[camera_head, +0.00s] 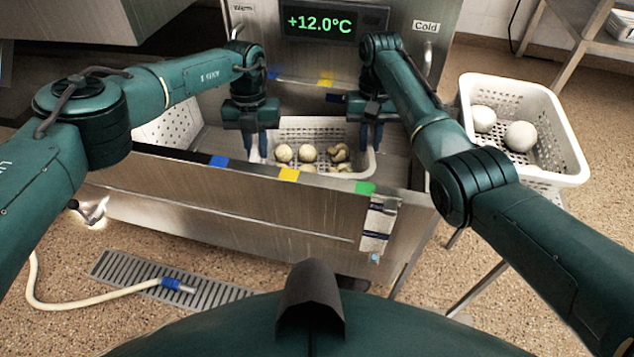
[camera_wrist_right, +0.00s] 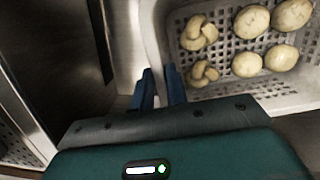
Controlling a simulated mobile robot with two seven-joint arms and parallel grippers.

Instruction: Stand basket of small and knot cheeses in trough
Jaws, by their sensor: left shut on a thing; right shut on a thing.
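A white perforated basket (camera_head: 318,124) is inside the steel trough (camera_head: 150,160), between my two grippers. It holds several small round cheeses (camera_head: 283,152) and knot cheeses (camera_head: 340,152); both kinds also show in the right wrist view, round ones (camera_wrist_right: 247,64) beside two knots (camera_wrist_right: 198,32). My left gripper (camera_head: 262,148) is shut on the basket's left rim. My right gripper (camera_head: 371,150) is shut on its right rim; its blue fingers (camera_wrist_right: 159,88) meet the rim in the wrist view. The basket looks about level. The trough's front wall hides its underside, so I cannot tell whether it touches the trough floor.
Blue, yellow and green marks line the trough's front edge (camera_head: 289,174). A temperature display (camera_head: 335,22) reads +12.0°C behind it. Another white basket (camera_head: 553,130) with two white cheeses (camera_head: 521,136) stands at right. A hose (camera_head: 95,303) lies on the floor near a drain grate (camera_head: 215,292).

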